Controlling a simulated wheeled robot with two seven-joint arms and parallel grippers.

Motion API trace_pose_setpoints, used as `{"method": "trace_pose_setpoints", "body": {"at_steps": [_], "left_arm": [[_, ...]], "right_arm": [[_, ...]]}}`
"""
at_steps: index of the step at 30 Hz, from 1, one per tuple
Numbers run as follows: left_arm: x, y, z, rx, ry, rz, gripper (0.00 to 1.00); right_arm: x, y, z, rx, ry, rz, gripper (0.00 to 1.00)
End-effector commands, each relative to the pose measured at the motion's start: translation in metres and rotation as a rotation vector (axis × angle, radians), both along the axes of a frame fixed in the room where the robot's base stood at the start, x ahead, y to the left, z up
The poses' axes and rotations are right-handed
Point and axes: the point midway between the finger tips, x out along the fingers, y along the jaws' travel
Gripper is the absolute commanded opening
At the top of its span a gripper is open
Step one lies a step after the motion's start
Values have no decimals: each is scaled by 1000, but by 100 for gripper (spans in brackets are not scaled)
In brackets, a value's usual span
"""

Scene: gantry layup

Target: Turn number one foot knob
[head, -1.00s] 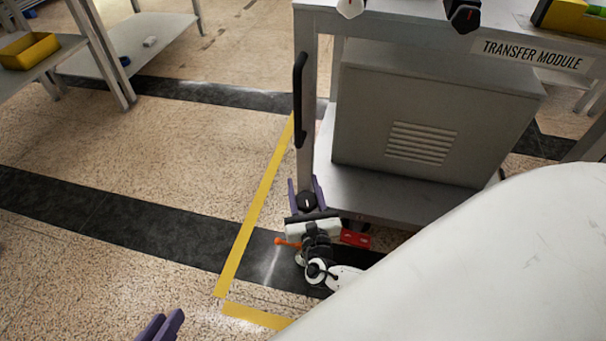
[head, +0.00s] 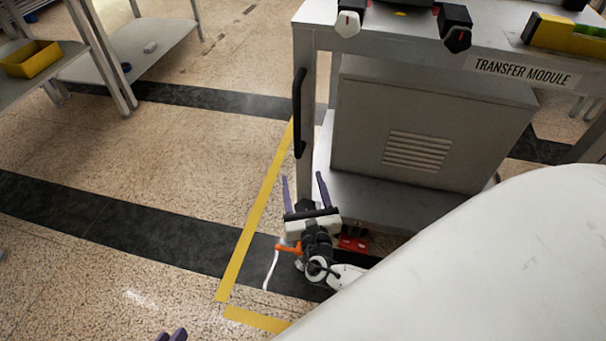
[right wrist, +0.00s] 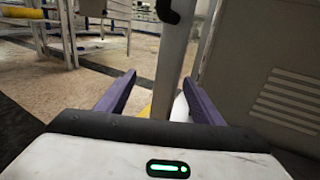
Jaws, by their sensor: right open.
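My right gripper (head: 303,188) is at the foot of the transfer module's near left leg (head: 306,110), its purple fingers spread apart. A small dark shape (head: 305,205) shows between the finger bases; I cannot tell whether it is the foot knob, since my gripper body covers much of that spot. In the right wrist view the open fingers (right wrist: 155,100) reach towards the leg, with a pale patch between them and no clear knob. My left gripper (head: 171,336) shows only its purple fingertips at the bottom edge.
The transfer module's grey cabinet (head: 420,130) stands on its lower shelf. A white knob (head: 348,24) and a black knob (head: 457,40) sit at the top front edge. A red block (head: 353,243) is right of my wrist. Yellow tape (head: 250,215) marks the floor; open floor lies left.

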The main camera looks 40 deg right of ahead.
Motion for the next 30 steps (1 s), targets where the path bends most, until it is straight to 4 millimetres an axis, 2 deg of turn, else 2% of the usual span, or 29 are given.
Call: {"method": "trace_pose_setpoints", "body": {"at_steps": [1,7,23,26,30], "left_arm": [[-2,4,2,22,17,0,17],[-7,15,-6,67,41,17,17],[-7,19,-3,68,28,38,17],[-7,22,11,74,24,49,17],[-8,32,45,88,11,80,17]], "right_arm": [[0,0,17,2,0,0,61],[-1,0,44,2,1,0,61],[0,0,58,0,1,0,61],[0,0,79,0,1,0,61],[0,0,130,0,1,0,61]]}}
